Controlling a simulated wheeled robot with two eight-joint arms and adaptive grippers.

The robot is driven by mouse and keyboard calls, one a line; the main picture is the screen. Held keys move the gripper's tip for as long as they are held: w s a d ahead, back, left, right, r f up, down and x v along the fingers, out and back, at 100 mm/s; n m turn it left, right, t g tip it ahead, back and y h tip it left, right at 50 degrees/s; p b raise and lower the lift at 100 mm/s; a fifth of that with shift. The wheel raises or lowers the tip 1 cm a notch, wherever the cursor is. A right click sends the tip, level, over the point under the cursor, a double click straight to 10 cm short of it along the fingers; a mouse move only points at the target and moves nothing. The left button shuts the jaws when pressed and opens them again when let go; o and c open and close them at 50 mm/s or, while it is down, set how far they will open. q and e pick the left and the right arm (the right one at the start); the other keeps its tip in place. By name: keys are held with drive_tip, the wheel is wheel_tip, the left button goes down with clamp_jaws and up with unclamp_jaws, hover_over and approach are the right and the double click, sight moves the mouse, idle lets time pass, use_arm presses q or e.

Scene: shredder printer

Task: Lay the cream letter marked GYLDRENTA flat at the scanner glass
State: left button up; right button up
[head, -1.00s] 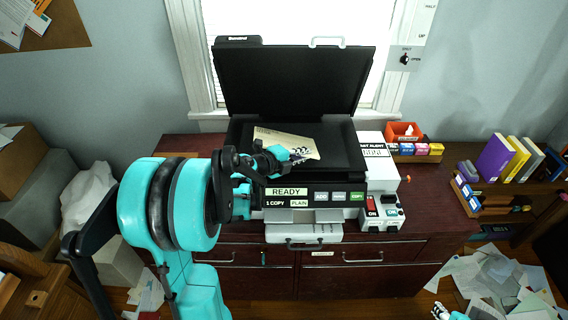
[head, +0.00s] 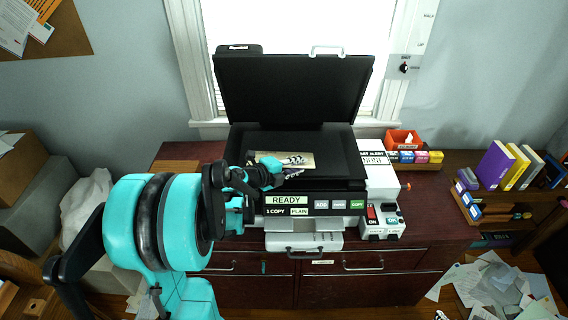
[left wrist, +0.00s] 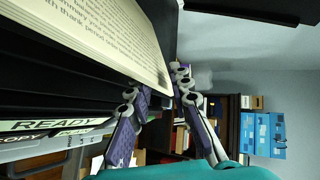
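The cream letter (head: 300,158) lies over the dark scanner bed (head: 318,141), under the raised black lid (head: 292,86). A black-and-white pattern shows on its right part; I cannot read the name. My left gripper (head: 290,174) is at the letter's front edge and hides part of it. In the left wrist view the letter (left wrist: 95,38) fills the upper left, printed lines facing me. Its near corner points between the fingertips (left wrist: 163,88), which stand apart. I cannot tell whether the letter touches the glass everywhere. Only a sliver of my right gripper (head: 440,315) shows at the bottom edge.
The front panel (head: 315,204) reads READY. A white unit with a red switch (head: 371,214) stands at the machine's right. An orange box (head: 403,139), small coloured boxes and upright books (head: 495,163) are further right. Papers (head: 485,285) litter the floor at lower right.

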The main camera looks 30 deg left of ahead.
use_arm(q)
drive_tip(key=shift+p+v, duration=0.6)
drive_tip(key=shift+v, duration=1.95)
wheel_tip(320, 180, up, 18)
drive_tip(key=n+t+y+p, duration=0.1)
drive_tip(key=n+t+y, duration=0.5)
drive_tip(key=n, duration=0.3)
drive_tip(key=s+d+f+n+g+y+b, duration=0.1)
drive_tip(key=s+d+f+n+g+b, duration=0.2)
drive_tip(key=s+f+n, duration=0.4)
drive_tip(key=s+d+f+n+g+y+b, duration=0.1)
drive_tip(key=s+d+f+n+g, duration=0.2)
drive_tip(key=f+n+g, duration=0.35)
drive_tip(key=s+d+f+m+g+h+b, duration=0.1)
drive_tip(key=s+d+f+h, duration=0.3)
drive_tip(key=s+d+f, duration=0.5)
wheel_tip(320, 180, down, 3)
drive_tip(key=shift+d+r+g+b, duration=0.15)
drive_tip(key=shift+d+g+b, duration=0.35)
drive_tip(key=shift+d+g, duration=0.35)
